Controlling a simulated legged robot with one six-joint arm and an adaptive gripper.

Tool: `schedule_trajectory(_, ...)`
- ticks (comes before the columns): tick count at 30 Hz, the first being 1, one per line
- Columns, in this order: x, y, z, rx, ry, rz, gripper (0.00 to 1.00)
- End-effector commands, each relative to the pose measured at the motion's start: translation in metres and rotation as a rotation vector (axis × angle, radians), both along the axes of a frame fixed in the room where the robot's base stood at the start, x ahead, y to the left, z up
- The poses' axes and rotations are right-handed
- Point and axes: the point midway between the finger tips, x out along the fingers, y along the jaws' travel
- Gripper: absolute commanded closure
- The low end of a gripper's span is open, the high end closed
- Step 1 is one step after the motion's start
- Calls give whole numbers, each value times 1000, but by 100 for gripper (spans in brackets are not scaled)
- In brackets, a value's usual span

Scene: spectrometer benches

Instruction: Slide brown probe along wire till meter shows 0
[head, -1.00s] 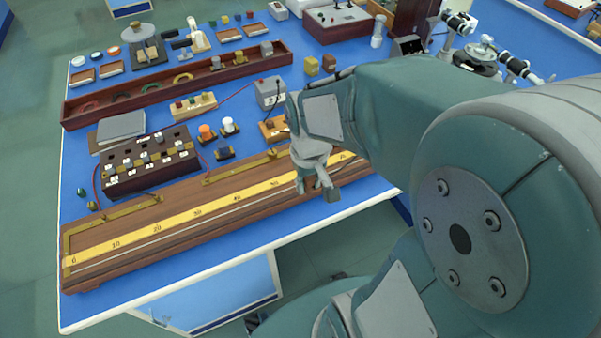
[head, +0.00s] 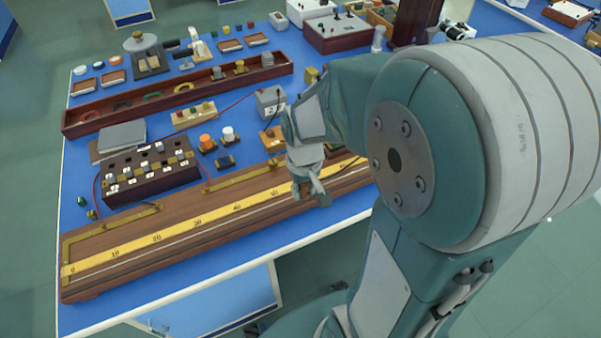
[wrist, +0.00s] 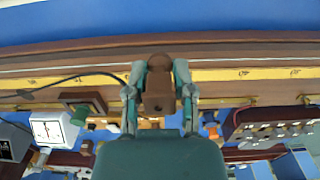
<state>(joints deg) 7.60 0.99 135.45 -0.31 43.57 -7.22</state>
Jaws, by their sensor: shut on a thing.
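The brown probe (wrist: 158,88) is a small brown block between the two fingers of my gripper (wrist: 160,75) in the wrist view. My gripper is shut on it, over the yellow scale of the long wooden board. In the head view my gripper (head: 312,187) stands over the board to the right of the 50 mark, and the probe is mostly hidden. The wire (head: 165,240) runs along the board beside the yellow scale (head: 140,244). I cannot tell whether the probe touches it. The meter (wrist: 48,128) appears as a grey box with a white face; its reading is too small to tell.
A dark plug box (head: 150,172) stands behind the board at left. A grey box (head: 270,101) and a small wooden block (head: 271,138) stand behind my gripper. A black lead (wrist: 75,78) runs to the probe. The scale left of my gripper is clear.

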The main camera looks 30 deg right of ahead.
Motion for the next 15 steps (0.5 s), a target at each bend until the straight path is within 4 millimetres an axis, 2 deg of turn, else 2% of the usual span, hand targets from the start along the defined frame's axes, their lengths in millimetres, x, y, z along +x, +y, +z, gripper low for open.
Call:
schedule_trajectory(3, 22, -3, -24, 0, 5, 0, 100)
schedule_trajectory(7, 40, -5, -46, -1, 4, 1, 100)
schedule_trajectory(15, 55, -6, -66, -2, 0, 1, 100)
